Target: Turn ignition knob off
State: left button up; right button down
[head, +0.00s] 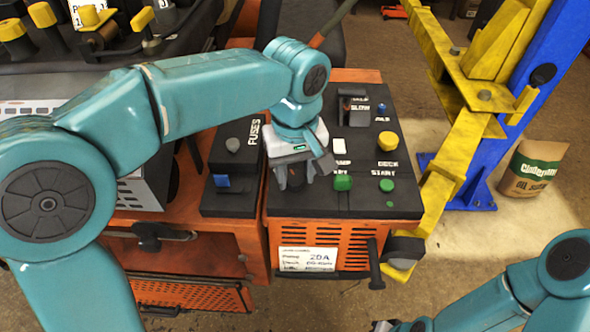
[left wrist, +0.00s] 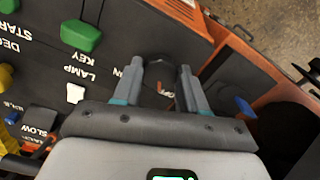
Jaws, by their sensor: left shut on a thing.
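The ignition knob is a dark knob on the black control panel (head: 345,110), seen in the left wrist view between my fingertips (left wrist: 160,62). My left gripper (head: 294,182) points down at the panel's front left part. In the left wrist view its two fingers (left wrist: 161,70) stand on either side of the knob, shut on it. White lettering beside the knob is partly covered, so its setting cannot be read.
A green key switch (head: 343,183), a white lamp switch (head: 339,146), a yellow deck knob (head: 388,141) and a green start button (head: 387,186) are close by. A fuse box with a blue switch (head: 222,181) is left. A yellow and blue lift post (head: 478,130) stands right.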

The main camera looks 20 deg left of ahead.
aim_at(294, 175)
pick_arm(q)
jog(key=shift+w+a+r+n, duration=0.1)
jog(key=shift+w+n, duration=0.05)
jog(key=shift+n, duration=0.45)
jog(key=o, duration=1)
jog(key=shift+o, duration=0.3)
jog(key=shift+w, duration=0.1)
notch_tip(294, 175, up, 16)
jog(key=p, duration=0.2)
